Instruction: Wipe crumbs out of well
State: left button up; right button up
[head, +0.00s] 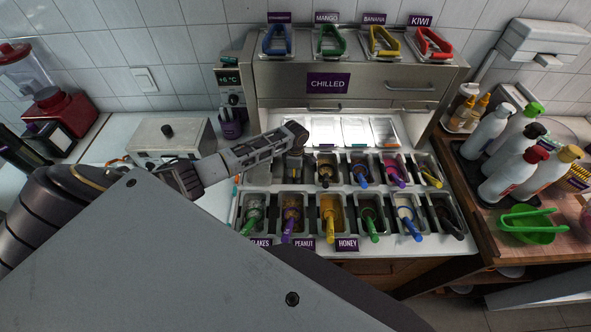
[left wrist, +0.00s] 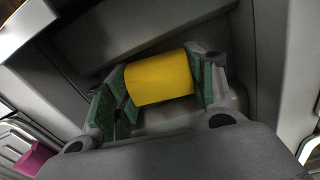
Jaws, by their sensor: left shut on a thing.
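My left gripper (head: 294,160) reaches down into the back-row well at the left end of the topping station. In the left wrist view, its green-padded fingers (left wrist: 160,85) are shut on a yellow rounded piece (left wrist: 160,77), perhaps a sponge or rolled cloth. Grey walls of the well (left wrist: 150,25) surround the fingers and the yellow piece. Whether the yellow piece touches the well floor, I cannot tell. I see no crumbs; the floor under the gripper is mostly hidden. My right gripper is not in view.
Neighbouring wells (head: 326,168) hold toppings and coloured-handled scoops, close on the right and in front. A chilled cabinet (head: 345,75) with coloured tongs on top stands behind. Bottles (head: 520,175) stand on a tray at right. A grey box (head: 170,138) is at left.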

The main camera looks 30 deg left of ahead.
pick_arm(q)
jog(key=shift+s+d+f, duration=0.1)
jog(key=shift+s+d, duration=0.3)
jog(key=shift+s, duration=0.3)
jog(key=shift+s+d+f, duration=0.1)
jog(key=shift+s+d, duration=0.25)
jog(key=shift+s, duration=0.3)
jog(key=shift+w+a+r, duration=0.1)
jog(key=shift+w+a, duration=0.05)
jog(key=shift+w+a+r, duration=0.15)
jog(key=shift+w+a, duration=0.65)
jog(key=shift+r, duration=0.2)
notch_tip(320, 180, up, 13)
jog(key=shift+f, duration=0.15)
dwell(0.9)
jog(key=shift+m, duration=0.3)
dwell(0.4)
